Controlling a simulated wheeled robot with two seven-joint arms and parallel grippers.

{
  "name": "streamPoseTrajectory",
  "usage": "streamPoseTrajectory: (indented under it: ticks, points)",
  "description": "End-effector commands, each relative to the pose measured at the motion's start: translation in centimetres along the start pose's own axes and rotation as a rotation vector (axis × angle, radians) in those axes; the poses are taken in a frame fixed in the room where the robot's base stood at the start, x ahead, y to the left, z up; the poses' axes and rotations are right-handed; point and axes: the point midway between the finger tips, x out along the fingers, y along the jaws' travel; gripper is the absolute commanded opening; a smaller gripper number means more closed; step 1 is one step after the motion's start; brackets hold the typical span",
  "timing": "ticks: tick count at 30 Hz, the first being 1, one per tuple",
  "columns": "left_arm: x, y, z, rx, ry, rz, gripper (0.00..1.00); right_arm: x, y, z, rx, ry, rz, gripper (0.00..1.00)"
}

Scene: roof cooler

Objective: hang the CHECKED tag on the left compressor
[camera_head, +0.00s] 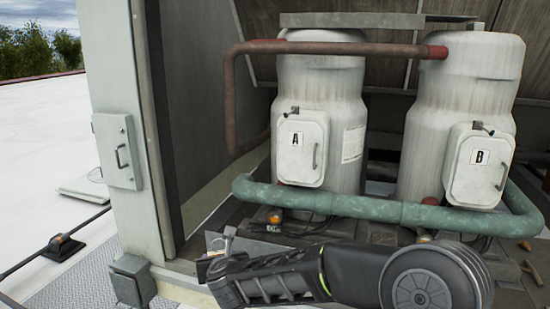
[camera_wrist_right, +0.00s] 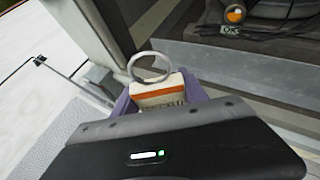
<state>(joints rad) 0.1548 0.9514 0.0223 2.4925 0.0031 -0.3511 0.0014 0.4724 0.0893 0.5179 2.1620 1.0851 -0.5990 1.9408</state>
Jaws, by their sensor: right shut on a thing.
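The left compressor (camera_head: 320,90) is a tall pale tank with a white box marked A (camera_head: 302,150) on its front. A small dark hook-like fitting (camera_head: 294,111) is on top of that box. My right gripper (camera_head: 217,258) is low in front of and left of this compressor, clear of it. In the right wrist view it is shut on a tag (camera_wrist_right: 158,97), white with an orange band and blurred lettering. A metal ring (camera_wrist_right: 150,67) stands up from the tag's top. My left gripper is not in view.
A second compressor (camera_head: 465,95) with a box marked B (camera_head: 480,165) stands at right. A green pipe (camera_head: 360,207) runs across both fronts, and a red-brown pipe (camera_head: 232,90) bends down at left. A grey cabinet post (camera_head: 110,60) stands left of my gripper.

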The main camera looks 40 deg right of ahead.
Motion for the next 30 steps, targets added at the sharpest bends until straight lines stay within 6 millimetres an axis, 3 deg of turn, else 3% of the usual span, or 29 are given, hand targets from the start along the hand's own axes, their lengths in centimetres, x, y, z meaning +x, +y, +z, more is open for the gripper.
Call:
streamPoseTrajectory:
  ticks: [1,6,12,15,21,30]
  points:
    - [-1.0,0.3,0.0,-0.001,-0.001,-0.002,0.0,-0.3,-1.4,3.1,0.035,0.005,-0.052,0.1]
    - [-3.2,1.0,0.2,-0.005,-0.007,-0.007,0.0,-1.8,-7.9,11.3,0.167,0.08,-0.275,0.1]
    - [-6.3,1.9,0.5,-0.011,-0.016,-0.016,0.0,-6.7,-14.1,18.9,0.325,0.187,-0.49,0.1]
    - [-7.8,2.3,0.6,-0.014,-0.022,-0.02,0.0,-9.7,-15.1,21.7,0.37,0.241,-0.525,0.1]
    - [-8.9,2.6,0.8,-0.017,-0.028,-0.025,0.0,-13.1,-14.3,24.3,0.368,0.31,-0.493,0.1]
    - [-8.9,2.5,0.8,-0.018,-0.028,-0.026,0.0,-13.6,-14.0,24.5,0.36,0.323,-0.481,0.1]
